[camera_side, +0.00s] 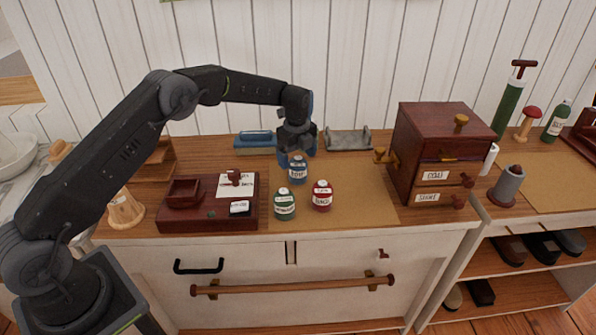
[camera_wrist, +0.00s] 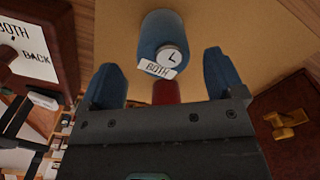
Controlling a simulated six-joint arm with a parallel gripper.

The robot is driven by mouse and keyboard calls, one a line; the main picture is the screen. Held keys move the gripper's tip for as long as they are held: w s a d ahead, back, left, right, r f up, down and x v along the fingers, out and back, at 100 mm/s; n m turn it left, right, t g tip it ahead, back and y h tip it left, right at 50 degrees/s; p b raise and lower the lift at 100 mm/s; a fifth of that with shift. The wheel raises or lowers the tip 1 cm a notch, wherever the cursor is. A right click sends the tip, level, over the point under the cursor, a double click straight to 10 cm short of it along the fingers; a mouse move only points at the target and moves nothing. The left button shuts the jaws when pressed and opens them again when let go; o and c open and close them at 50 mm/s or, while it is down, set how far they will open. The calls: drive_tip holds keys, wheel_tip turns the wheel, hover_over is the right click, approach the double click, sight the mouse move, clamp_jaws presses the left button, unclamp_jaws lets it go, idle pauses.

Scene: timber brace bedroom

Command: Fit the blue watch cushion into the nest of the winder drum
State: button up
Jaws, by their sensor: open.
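The blue watch cushion (camera_side: 298,172) stands upright on the tan mat on the dresser top. In the wrist view the blue cushion (camera_wrist: 160,30) carries a round dial and a white tag that reads "BOTH". My gripper (camera_side: 297,155) is open, just above and behind the cushion in the side view. In the wrist view its blue fingers (camera_wrist: 163,78) are spread, with the cushion beyond their tips, and I see no grip on it. A green cushion (camera_side: 284,205) and a red cushion (camera_side: 321,196) stand in front of it. I cannot pick out the winder drum or its nest.
A dark red box (camera_side: 210,216) with a card and small tray stands left. A dark wooden cabinet (camera_side: 446,130) with labelled drawers stands right. A grey cradle (camera_side: 348,140) and blue block (camera_side: 254,138) lie at the back. The mat (camera_side: 365,195) is clear on its right.

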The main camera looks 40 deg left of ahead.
sight(298, 160)
wheel_tip(298, 160, down, 4)
drive_tip(key=shift+w+r, duration=0.15)
drive_tip(key=c, duration=1.1)
drive_tip(key=shift+r, duration=0.2)
